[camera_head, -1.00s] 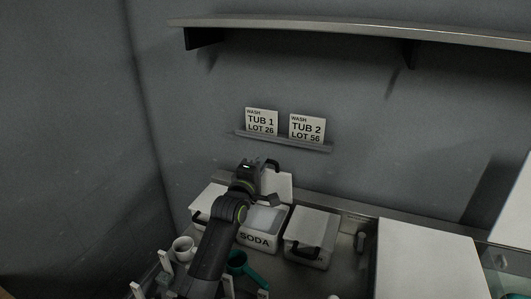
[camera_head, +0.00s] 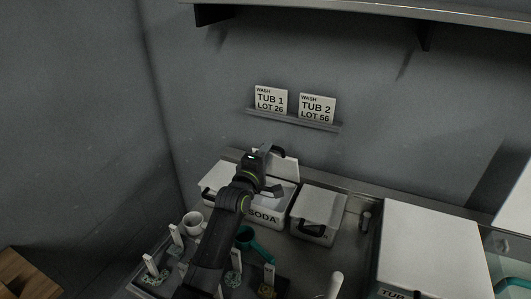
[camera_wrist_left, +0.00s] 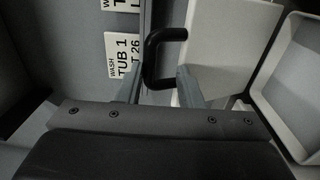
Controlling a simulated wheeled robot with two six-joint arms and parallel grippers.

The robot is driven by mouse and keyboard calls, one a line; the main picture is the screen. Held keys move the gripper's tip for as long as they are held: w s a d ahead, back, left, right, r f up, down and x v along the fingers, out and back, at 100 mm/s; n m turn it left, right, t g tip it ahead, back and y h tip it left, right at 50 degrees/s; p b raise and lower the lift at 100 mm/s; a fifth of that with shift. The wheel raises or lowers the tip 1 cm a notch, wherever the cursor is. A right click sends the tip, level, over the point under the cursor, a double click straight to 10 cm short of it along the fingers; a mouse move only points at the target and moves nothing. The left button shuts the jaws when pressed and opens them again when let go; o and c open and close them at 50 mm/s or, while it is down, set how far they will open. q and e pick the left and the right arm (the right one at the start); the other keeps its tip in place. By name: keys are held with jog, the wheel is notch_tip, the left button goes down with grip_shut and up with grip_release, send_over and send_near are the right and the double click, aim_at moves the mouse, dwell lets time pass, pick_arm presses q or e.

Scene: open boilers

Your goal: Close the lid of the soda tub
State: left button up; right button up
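The white soda tub (camera_head: 262,217), lettered SODA on its front, stands open on the counter against the back wall. Its white lid (camera_head: 289,168) stands raised at the tub's back. A black loop handle on the lid (camera_wrist_left: 151,62) shows in the left wrist view. My left gripper (camera_wrist_left: 160,88) is open there, its two fingers on either side of the handle's near end; I cannot tell whether they touch it. In the head view my left gripper (camera_head: 268,178) is above the tub and hides part of it and of the lid. My right gripper is not in view.
A large white box (camera_head: 430,240) is at right. A white mug (camera_head: 193,222), a teal mug (camera_head: 246,238) and several upright white tags stand in front.

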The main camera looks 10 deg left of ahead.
pick_arm(q)
jog(key=shift+o, duration=0.2)
jog(key=shift+w+f, duration=0.15)
jog(key=s+a+b, duration=0.3)
jog(key=s+b, duration=0.1)
jog(key=s, duration=1.3)
jog(key=shift+a+f, duration=0.15)
jog(key=shift+s, duration=0.1)
jog(key=shift+c, duration=0.2)
